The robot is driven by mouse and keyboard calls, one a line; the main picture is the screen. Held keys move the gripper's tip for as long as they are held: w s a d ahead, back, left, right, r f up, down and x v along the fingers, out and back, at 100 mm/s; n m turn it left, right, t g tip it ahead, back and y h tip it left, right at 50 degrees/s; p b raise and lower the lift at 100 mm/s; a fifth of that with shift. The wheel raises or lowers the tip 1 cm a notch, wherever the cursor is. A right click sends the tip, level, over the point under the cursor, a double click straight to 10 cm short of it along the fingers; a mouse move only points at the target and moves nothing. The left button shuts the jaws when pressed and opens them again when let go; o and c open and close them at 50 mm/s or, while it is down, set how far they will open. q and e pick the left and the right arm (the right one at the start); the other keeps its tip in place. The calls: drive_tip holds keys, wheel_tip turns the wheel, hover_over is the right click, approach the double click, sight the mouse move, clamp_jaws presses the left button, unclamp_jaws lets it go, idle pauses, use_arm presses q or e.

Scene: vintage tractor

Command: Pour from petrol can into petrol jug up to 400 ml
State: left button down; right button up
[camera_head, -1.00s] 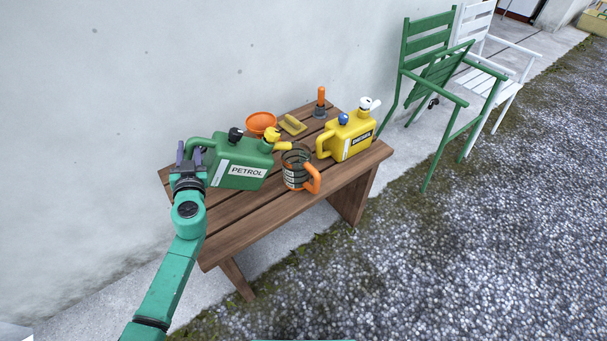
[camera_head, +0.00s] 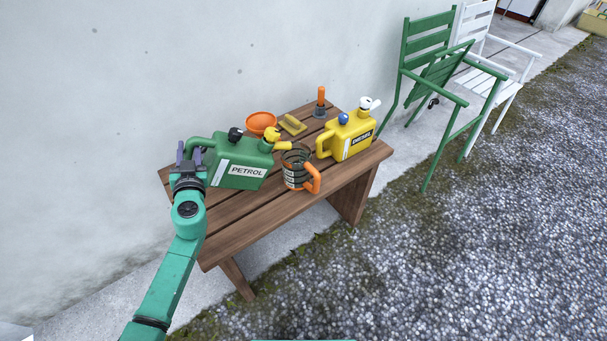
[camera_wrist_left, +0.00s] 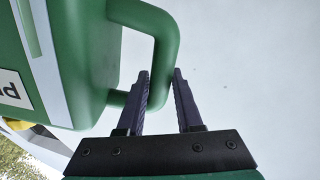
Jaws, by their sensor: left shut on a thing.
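The green petrol can (camera_head: 240,161) with a PETROL label is at the left of the wooden bench, its yellow spout pointing right toward the jug. I cannot tell whether its base touches the bench. My left gripper (camera_head: 189,150) is shut on the can's handle at its left end. In the left wrist view, the fingers (camera_wrist_left: 162,75) are on either side of the green handle (camera_wrist_left: 170,38). The petrol jug (camera_head: 294,171), a dark see-through jug with an orange handle, stands upright right of the can. Its contents cannot be made out. My right gripper is not in view.
A yellow diesel can (camera_head: 345,140) stands right of the jug. An orange funnel (camera_head: 261,122), a yellow brush-like item (camera_head: 292,125) and an orange-handled tool (camera_head: 320,100) are behind. The bench (camera_head: 250,220) is clear in front. A wall (camera_head: 120,80) rises behind.

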sight(189, 139)
use_arm(q)
drive_tip(key=shift+r, duration=0.2)
drive_tip(key=shift+w+d+r+p, duration=0.1)
drive_tip(key=shift+d+r+p, duration=0.1)
drive_tip(key=shift+r+p, duration=0.5)
drive_tip(key=shift+d+r+m+p, duration=0.15)
drive_tip(key=shift+r+m+p, duration=0.25)
drive_tip(key=shift+r+p, duration=0.05)
idle(1.4)
drive_tip(key=shift+w+d+r+p, duration=0.1)
drive_tip(key=shift+d+r+p, duration=0.05)
drive_tip(key=shift+r+p, duration=0.2)
drive_tip(key=shift+r+m, duration=0.2)
drive_tip(key=shift+m, duration=0.1)
drive_tip(key=shift+w+d+r+p, duration=0.1)
drive_tip(key=shift+d+r+p, duration=0.2)
drive_tip(key=shift+r+p, duration=0.25)
idle(1.3)
drive_tip(key=shift+w+d+r+m+p, duration=0.1)
drive_tip(key=shift+d+r+m+p, duration=0.15)
drive_tip(key=shift+r+m+p, duration=0.3)
drive_tip(key=shift+d+r+p, duration=0.1)
drive_tip(key=shift+d+p, duration=0.05)
drive_tip(key=shift+p, duration=0.15)
idle(1.9)
